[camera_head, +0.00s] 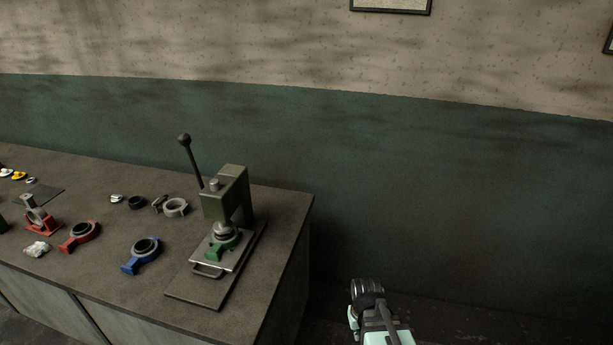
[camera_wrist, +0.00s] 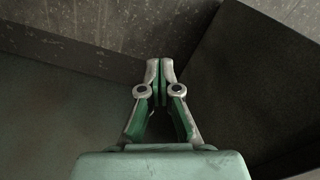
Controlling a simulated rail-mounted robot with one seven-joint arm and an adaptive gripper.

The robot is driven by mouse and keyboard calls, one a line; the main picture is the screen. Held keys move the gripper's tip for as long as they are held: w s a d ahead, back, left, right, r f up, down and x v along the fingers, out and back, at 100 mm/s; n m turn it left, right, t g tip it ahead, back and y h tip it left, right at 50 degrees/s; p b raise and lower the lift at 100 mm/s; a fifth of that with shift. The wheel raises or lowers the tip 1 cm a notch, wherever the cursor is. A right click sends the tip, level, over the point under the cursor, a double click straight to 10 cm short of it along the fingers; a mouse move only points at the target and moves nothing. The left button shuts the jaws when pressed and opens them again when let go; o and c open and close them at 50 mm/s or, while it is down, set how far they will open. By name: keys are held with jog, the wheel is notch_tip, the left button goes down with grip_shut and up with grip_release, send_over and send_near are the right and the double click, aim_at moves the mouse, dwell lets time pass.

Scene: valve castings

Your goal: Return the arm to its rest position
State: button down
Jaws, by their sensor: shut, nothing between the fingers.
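My gripper (camera_wrist: 160,75) shows in the wrist view with its two fingertips together and nothing between them. It points at a bare wall and floor area, away from the workbench's objects. In the head view, part of my arm shows at the bottom, right of the workbench (camera_head: 285,228). The fingers cannot be made out in the head view.
A green press (camera_head: 232,190) with a long lever stands near the bench's right end, with a green casting (camera_head: 219,250) under it. Blue (camera_head: 143,255) and red (camera_head: 80,235) valve castings and several rings lie left of it. Free room lies right of the bench.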

jog(key=s+d+f+m+g+b, duration=0.1)
jog(key=s+f+g+b, duration=0.6)
jog(key=s+f, duration=2)
jog(key=s+b, duration=0.1)
jog(key=s, duration=0.2)
jog(key=shift+s, duration=0.3)
